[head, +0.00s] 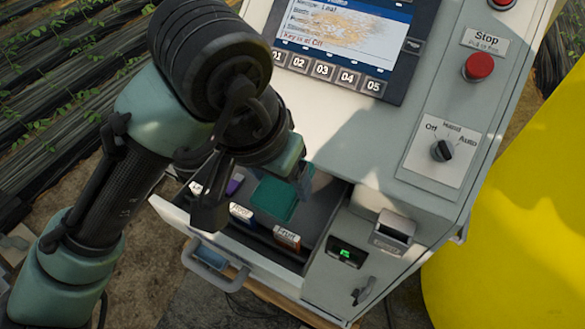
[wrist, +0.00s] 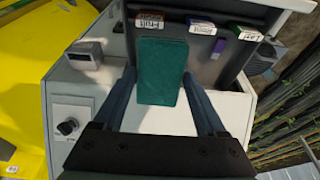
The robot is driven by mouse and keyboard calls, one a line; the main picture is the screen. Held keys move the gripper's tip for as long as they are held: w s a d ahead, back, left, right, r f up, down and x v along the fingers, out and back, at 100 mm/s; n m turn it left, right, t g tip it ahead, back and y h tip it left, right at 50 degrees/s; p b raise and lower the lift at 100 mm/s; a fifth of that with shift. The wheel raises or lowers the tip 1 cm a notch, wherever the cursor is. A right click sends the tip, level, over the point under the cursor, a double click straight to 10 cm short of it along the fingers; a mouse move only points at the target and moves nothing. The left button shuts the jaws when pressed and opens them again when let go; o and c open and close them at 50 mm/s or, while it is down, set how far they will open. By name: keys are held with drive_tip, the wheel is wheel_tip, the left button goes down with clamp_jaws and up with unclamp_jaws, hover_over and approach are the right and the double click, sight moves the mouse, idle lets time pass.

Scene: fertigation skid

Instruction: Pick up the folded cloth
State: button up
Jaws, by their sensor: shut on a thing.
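The folded cloth (head: 273,199) is a flat teal rectangle, in or just above the open drawer (head: 172,212) of the grey cabinet. It also shows in the wrist view (wrist: 162,72), upright in the picture between the two fingers. My gripper (wrist: 163,84) is shut on the cloth, with one finger along each side of it. In the head view my gripper (head: 298,180) comes down over the drawer from above, and my arm hides part of the drawer's left side. I cannot tell whether the cloth still touches the drawer floor.
The control panel has a screen (head: 345,25), a red stop button (head: 478,67) and a selector knob (head: 442,150). A yellow tank (head: 520,230) stands at right.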

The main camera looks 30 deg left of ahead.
drive_tip(key=s+r+g+b, duration=0.2)
drive_tip(key=s+g, duration=0.1)
drive_tip(key=s, duration=1.5)
drive_tip(key=shift+s+a, duration=0.2)
drive_tip(key=shift+a, duration=0.15)
